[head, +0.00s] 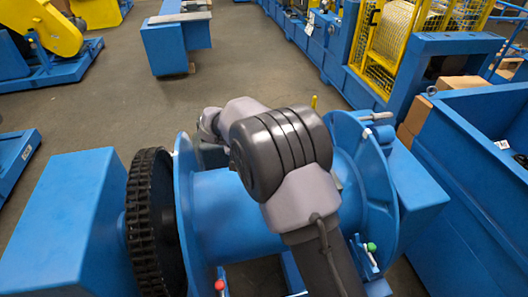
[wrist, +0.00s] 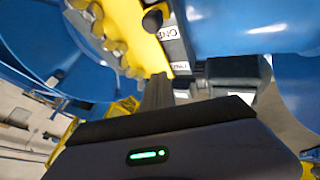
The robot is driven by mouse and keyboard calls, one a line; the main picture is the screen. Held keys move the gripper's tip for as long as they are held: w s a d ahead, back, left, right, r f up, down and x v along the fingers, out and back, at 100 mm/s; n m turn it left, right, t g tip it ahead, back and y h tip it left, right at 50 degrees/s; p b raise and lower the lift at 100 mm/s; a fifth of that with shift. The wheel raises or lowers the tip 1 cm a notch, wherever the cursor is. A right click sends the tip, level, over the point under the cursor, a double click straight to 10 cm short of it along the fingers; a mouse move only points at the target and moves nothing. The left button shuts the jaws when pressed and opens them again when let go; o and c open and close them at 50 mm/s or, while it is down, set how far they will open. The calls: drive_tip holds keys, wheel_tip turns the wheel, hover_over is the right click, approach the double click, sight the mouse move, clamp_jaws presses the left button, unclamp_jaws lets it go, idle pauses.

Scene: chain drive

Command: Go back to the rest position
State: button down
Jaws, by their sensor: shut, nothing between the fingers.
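My grey arm reaches over a blue drum (head: 235,218) with round flanges in the head view and hides my gripper there. In the wrist view my gripper (wrist: 157,84) shows as a dark body with a lit green bar and narrow dark fingers, shut and empty. Its fingers point toward a yellow plate (wrist: 148,52) with a labelled grey block (wrist: 172,45). I cannot tell whether they touch. Metal teeth or links (wrist: 112,38) lie along the yellow plate. A black chain wheel (head: 150,225) stands at the drum's left end in the head view.
A blue housing (head: 70,225) stands left of the chain wheel. A blue bin (head: 470,170) and cardboard boxes (head: 415,115) are close on the right. A caged yellow machine (head: 395,40) stands behind. Grey floor (head: 115,105) is open at the back left. Blue surfaces crowd the wrist view.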

drive_tip(key=shift+s+r, duration=0.15)
drive_tip(key=shift+r, duration=0.15)
